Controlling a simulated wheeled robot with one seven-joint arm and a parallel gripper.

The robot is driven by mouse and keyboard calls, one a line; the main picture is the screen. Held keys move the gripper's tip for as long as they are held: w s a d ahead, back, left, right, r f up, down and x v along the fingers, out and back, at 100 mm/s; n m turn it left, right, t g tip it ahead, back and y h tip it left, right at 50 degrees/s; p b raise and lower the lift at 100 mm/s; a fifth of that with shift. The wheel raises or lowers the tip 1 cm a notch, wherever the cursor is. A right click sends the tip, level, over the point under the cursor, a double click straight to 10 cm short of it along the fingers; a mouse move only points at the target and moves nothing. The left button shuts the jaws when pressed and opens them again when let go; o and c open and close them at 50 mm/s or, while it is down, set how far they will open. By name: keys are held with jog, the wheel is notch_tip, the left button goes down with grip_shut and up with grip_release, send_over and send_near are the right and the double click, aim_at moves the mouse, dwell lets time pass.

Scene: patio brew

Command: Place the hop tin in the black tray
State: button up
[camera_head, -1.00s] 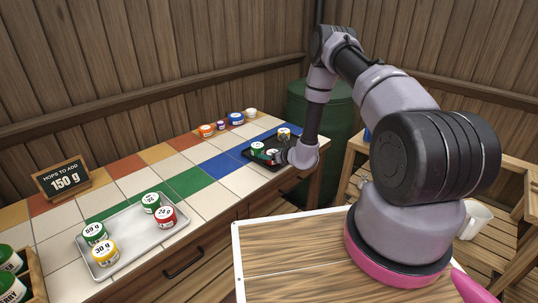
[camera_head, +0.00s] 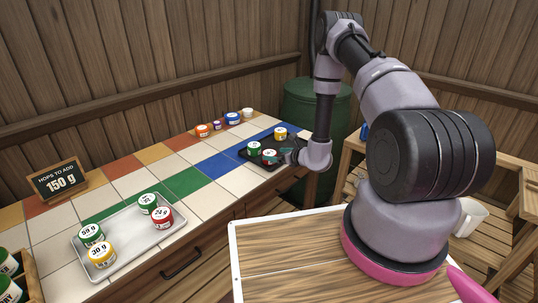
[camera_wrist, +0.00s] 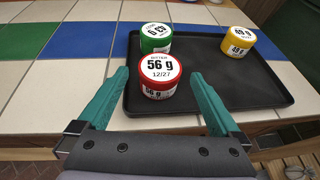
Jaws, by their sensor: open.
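The black tray (camera_wrist: 220,82) holds a red-sided tin (camera_wrist: 160,78) marked 56 g, a green tin (camera_wrist: 156,38) and a yellow tin (camera_wrist: 238,41) marked 49 g. In the head view the black tray (camera_head: 246,155) stands at the far right end of the tiled counter, with the red tin (camera_head: 269,157), green tin (camera_head: 254,149) and yellow tin (camera_head: 280,134) on it. My gripper (camera_wrist: 160,76) is open. Its teal fingers lie on either side of the red tin's near part, with gaps showing. The red tin stands upright near the tray's left side.
A silver tray (camera_head: 128,235) with several tins stands at the counter's near left. A sign (camera_head: 58,181) reads 150 g. Several small jars (camera_head: 218,126) line the back edge. A green barrel (camera_head: 300,105) stands behind the counter's far end. The middle tiles are clear.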

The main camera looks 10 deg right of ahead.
jog(key=s+a+r+n+g+y, duration=0.2)
jog(key=a+r+n, duration=0.15)
jog(key=r, duration=0.55)
jog(key=s+a+r+n+g+y, duration=0.2)
jog(key=s+r+n, duration=0.15)
jog(key=r, duration=0.65)
jog(key=s+a+r+n+g+y, duration=0.1)
jog(key=s+a+r+n+y, duration=0.2)
jog(key=r, duration=0.6)
jog(key=s+r+n+g+h, duration=0.2)
jog(key=s+r+n+g, duration=0.2)
jog(key=s+r+n, duration=0.55)
jog(key=s+d+r+n+t+h, duration=0.2)
jog(key=s+d+r+n+h, duration=0.1)
jog(key=s+d+r, duration=0.3)
jog(key=s+d+r+n+t+h, duration=0.2)
jog(key=s+d+r+h, duration=0.4)
jog(key=s, duration=0.4)
jog(key=shift+d+r+n+h, duration=0.15)
jog(key=shift+r+n+h, duration=0.2)
jog(key=shift+n, duration=0.4)
